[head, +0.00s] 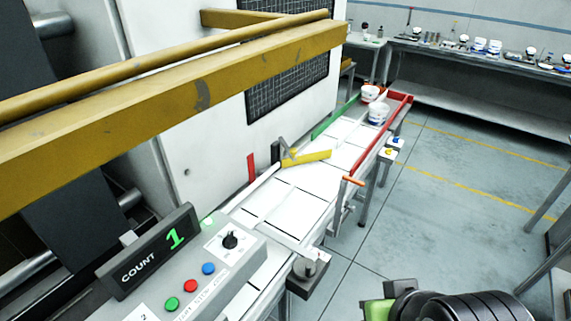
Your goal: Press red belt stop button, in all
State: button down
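A grey control panel (219,269) stands at the lower left, beside the near end of the belt (296,208). A red button (190,286) sits on it between a green button (173,303) and a blue button (208,268). The lettering beside the buttons is too small to read surely. Black and green parts at the bottom right look like my arm, well to the right of the panel. No gripper fingers show, and nothing touches the red button.
A black count display (150,250) reading 1 stands behind the buttons, and a black knob (230,240) is right of them. A yellow beam (190,98) crosses the upper left. White tubs (378,112) stand at the belt's far end.

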aim_at(191, 287)
jog(key=u, duration=1.6)
